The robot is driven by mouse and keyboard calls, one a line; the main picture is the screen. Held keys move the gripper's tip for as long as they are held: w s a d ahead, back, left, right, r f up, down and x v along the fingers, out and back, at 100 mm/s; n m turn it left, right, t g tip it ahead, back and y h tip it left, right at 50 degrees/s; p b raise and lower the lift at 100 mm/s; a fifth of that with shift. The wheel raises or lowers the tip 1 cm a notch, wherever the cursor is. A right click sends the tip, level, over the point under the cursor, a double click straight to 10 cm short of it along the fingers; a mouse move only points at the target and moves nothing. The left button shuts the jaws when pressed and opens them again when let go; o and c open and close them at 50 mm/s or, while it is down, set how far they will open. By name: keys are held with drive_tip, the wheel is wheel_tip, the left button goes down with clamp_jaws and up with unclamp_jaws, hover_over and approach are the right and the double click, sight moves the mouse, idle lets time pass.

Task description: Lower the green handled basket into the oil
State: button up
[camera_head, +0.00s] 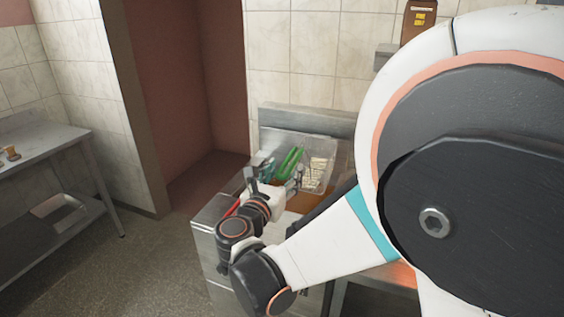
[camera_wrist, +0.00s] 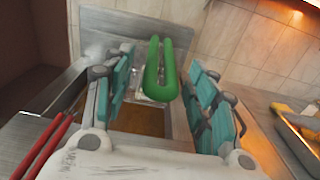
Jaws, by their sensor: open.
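The green handle (camera_head: 291,161) belongs to a wire basket (camera_head: 322,166) at the back of the fryer, with pale pieces in it. In the wrist view the green handle (camera_wrist: 153,72) is a U-shaped loop pointing toward me, between my finger lines. My gripper (camera_head: 281,173) is open over the fryer, teal pads spread either side of the handle; it also shows in the wrist view (camera_wrist: 162,84). I cannot tell whether either pad touches the handle. Brown oil (camera_wrist: 140,121) shows in the well below; my gripper hides part of the basket.
A red handle (camera_wrist: 42,146) lies left of my gripper, near the fryer's metal edge. A tiled wall stands behind. A metal tray (camera_wrist: 301,140) with yellowish items is at the right, near an orange glow. A steel table (camera_head: 40,143) stands far left, with open floor between.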

drive_tip(key=shift+b+x, duration=0.3)
drive_tip(key=shift+x, duration=1.65)
clamp_jaws()
drive_tip(key=c, duration=0.8)
unclamp_jaws()
clamp_jaws()
wheel_tip(320, 180, up, 5)
drive_tip(key=p, duration=0.3)
hover_over(288, 166)
drive_tip(key=shift+s+f, duration=0.1)
drive_tip(key=shift+s, duration=0.3)
